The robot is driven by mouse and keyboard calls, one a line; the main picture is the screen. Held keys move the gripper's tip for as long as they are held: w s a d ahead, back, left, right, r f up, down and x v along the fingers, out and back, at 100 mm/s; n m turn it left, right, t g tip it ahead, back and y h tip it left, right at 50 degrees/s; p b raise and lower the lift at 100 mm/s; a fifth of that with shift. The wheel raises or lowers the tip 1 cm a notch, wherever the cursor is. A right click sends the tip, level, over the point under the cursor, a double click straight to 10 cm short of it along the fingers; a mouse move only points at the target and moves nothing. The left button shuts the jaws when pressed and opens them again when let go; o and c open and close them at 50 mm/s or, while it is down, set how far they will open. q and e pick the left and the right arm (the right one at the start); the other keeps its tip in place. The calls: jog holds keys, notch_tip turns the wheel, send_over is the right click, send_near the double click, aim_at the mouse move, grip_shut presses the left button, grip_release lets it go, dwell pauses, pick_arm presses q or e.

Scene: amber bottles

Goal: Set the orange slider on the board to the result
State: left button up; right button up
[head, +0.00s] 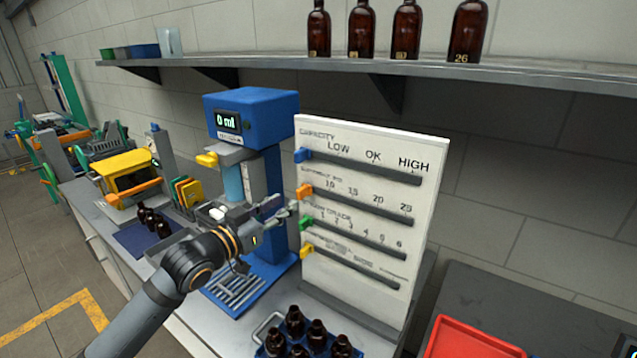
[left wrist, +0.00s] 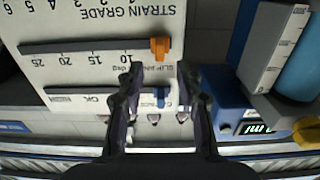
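The white board (head: 425,150) stands upright on the bench with several slotted rows. Its orange slider (head: 304,191) sits at the left end of the second slot, left of the 10 on a scale of 10, 15, 20, 25. My left gripper (head: 284,207) is just left of the board, close to the orange slider. In the left wrist view, which is upside down, the gripper (left wrist: 160,70) is open, and the orange slider (left wrist: 160,48) shows just beyond and between the fingertips. Contact cannot be told. My right gripper is not in view.
Blue slider (head: 302,155), green slider (head: 306,223) and yellow slider (head: 307,251) sit at the left ends of neighbouring slots. A blue dispenser (head: 250,103) reading 0 ml stands behind my left gripper. Amber bottles (head: 316,335) stand below the board; a red tray (head: 470,340) lies right.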

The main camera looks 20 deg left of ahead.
aim_at(297, 191)
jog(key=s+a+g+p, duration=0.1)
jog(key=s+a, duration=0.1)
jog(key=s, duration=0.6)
pick_arm(q)
jog(key=p+x, duration=0.1)
jog(key=x, duration=0.3)
jog(key=r+p+x, duration=0.1)
jog(key=x, duration=0.1)
jog(key=shift+w+d+r+p, duration=0.1)
jog(key=shift+w+p, duration=0.2)
jog(key=shift+p, duration=0.05)
jog(key=shift+w+d, duration=0.15)
jog(key=shift+w, duration=0.1)
jog(key=shift+w+d, duration=0.1)
jog(key=shift+w, duration=0.2)
grip_shut()
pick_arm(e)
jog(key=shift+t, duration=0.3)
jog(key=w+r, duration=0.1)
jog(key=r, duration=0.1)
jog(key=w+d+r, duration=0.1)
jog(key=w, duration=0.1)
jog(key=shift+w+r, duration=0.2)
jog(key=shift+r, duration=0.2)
